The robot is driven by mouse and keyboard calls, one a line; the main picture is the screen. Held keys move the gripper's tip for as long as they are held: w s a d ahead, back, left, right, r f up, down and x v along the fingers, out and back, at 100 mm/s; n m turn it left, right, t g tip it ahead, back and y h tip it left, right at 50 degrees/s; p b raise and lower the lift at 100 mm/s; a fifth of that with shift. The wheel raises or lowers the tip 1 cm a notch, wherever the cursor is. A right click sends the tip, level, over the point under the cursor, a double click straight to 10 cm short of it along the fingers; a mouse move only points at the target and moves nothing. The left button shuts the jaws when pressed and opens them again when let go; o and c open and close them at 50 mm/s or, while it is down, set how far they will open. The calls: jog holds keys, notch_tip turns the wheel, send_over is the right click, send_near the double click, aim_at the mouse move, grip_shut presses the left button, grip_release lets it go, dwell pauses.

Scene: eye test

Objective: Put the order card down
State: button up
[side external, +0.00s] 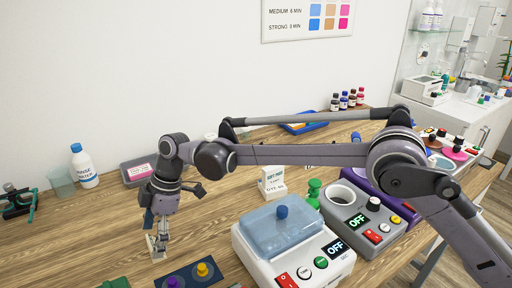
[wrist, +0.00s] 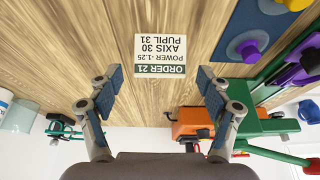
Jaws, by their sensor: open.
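The order card (wrist: 160,52) is white with a dark green band, reads "ORDER 21, POWER -1.25, AXIS 30, PUPIL 31", and appears upside down in the wrist view. It looks to lie flat on the wooden table (wrist: 110,25). My gripper (wrist: 156,82) is open, with one finger to each side and the card just beyond the fingertips, apart from both. In the side view my gripper (side external: 157,236) points down close above the table at the left. A pale piece of the card (side external: 154,250) shows beneath it, partly hidden by the fingers.
A blue mat with purple and yellow knobs (side external: 182,277) lies right of my gripper. A white machine with a blue lid (side external: 285,228) and a grey machine (side external: 358,215) both read OFF. A rinse water bottle (side external: 84,166) and a labelled tray (side external: 138,170) stand behind. Bare table lies left.

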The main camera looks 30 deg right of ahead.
jog(key=v, duration=0.9)
jog(key=s+d+r+m+t+h, duration=0.1)
jog(key=s+d+r+m, duration=0.15)
jog(key=d, duration=0.55)
jog(key=s+d+r+m+t, duration=0.2)
jog(key=d+m, duration=0.2)
jog(key=d, duration=0.3)
jog(key=s+d+r+m+t+h, duration=0.1)
jog(key=s+d+r+m, duration=0.2)
jog(key=d, duration=0.5)
jog(key=s+d+f+m+t+h, duration=0.1)
jog(key=s+d+f+m, duration=0.1)
jog(key=s+d, duration=0.3)
jog(key=s+d+f+m+t, duration=0.1)
jog(key=s+d+f+m, duration=0.2)
jog(key=s+d, duration=0.2)
jog(key=s+d+f+m+t+h, duration=0.1)
jog(key=s+d+f+m, duration=0.2)
jog(key=s+d, duration=0.2)
jog(key=shift+s+d+f+m+h, duration=0.1)
jog(key=shift+d+f+m+h, duration=0.2)
jog(key=shift+d, duration=0.3)
